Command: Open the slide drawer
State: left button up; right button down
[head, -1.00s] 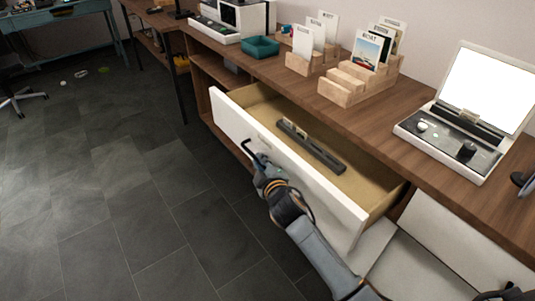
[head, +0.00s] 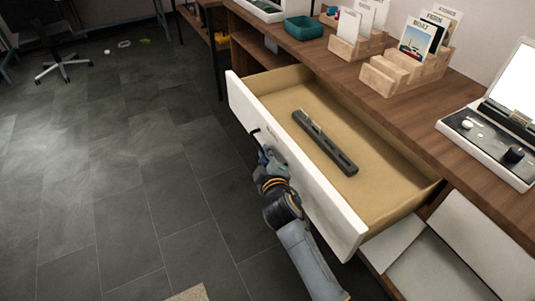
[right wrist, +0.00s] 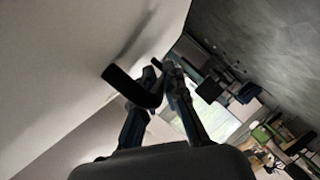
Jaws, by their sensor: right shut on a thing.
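The slide drawer has a white front (head: 300,180) and a tan inside, and it stands well out from the wooden desk in the head view. A dark slotted holder (head: 325,143) lies on the drawer's floor. My right gripper (head: 264,150) is at the outer face of the drawer front, shut on the dark handle (right wrist: 133,88). In the right wrist view the fingers of my right gripper (right wrist: 162,72) close around one end of the handle. Part of the handle is hidden by the fingers. My left gripper is not in view.
The desk top (head: 345,75) bears a teal tray (head: 304,28), wooden card racks (head: 405,72) and a white device with a screen (head: 490,135). Open white panels (head: 450,250) are below at the right. The dark tiled floor (head: 130,180) left of the drawer is clear.

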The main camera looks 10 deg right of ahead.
jog(key=c, duration=1.7)
grip_release()
jog(key=v, duration=1.2)
jog(key=shift+a, duration=0.1)
